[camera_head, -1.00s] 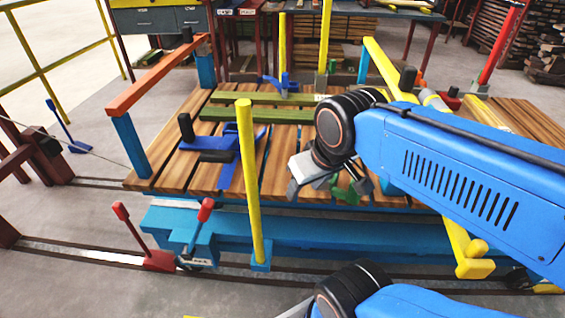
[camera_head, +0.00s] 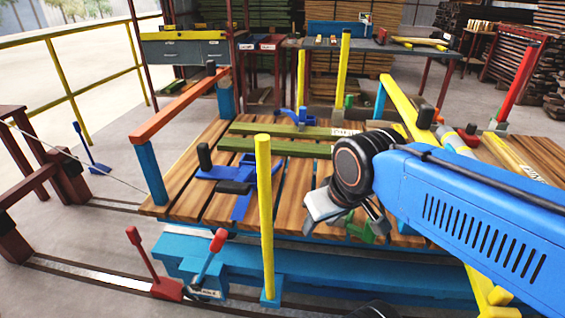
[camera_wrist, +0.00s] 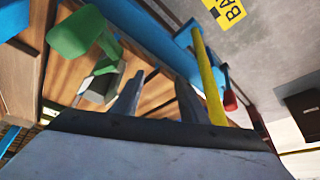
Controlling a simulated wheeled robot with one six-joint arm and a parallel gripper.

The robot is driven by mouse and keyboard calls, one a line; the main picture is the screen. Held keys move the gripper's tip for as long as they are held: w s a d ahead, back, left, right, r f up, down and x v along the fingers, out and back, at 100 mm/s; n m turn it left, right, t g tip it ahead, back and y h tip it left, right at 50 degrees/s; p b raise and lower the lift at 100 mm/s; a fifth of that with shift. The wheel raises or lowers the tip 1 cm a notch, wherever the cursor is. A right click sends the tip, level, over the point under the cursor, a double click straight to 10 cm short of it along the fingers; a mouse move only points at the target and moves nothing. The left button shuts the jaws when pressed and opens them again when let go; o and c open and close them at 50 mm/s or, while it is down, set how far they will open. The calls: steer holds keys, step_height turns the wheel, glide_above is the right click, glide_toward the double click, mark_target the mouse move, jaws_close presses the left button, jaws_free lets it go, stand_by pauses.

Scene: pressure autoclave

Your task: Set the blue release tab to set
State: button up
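No part is readably marked as the release tab, and I cannot tell which blue part it is. A blue clamp-like piece (camera_head: 238,182) with black grips lies on the slatted wooden deck (camera_head: 283,190). A smaller blue piece (camera_head: 298,117) sits farther back beside a yellow post. A blue lever (camera_head: 88,150) stands on the floor at the left. My gripper (camera_head: 345,222) hangs over the deck's front right part, right of the blue clamp-like piece. In the wrist view its fingers (camera_wrist: 158,100) are apart with nothing between them.
A green part (camera_head: 361,231) is close to my gripper; green also shows in the wrist view (camera_wrist: 82,36). A yellow post (camera_head: 264,215) rises at the deck's front. Red levers (camera_head: 140,250) stand front left. An orange rail (camera_head: 175,105) borders the deck's left.

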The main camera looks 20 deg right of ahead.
steer(key=shift+w, duration=0.1)
steer(key=c, duration=0.5)
steer(key=shift+w+r+m, duration=0.2)
steer(key=shift+m, duration=0.1)
jaws_close()
steer(key=w+d+r+m+g+y, duration=0.1)
steer(key=w+d+r+m, duration=0.1)
steer(key=w+m, duration=0.5)
steer(key=w+d+r+m+g+y, duration=0.1)
steer(key=w+d+r+m, duration=0.2)
steer(key=w+m, duration=0.4)
steer(key=w+d+r+m, duration=0.2)
steer(key=w+d+m, duration=0.3)
steer(key=m, duration=0.5)
steer(key=shift+w+r+g+y, duration=0.35)
steer(key=shift+w+g+y, duration=0.05)
steer(key=shift+w, duration=0.5)
steer(key=shift+a, duration=0.1)
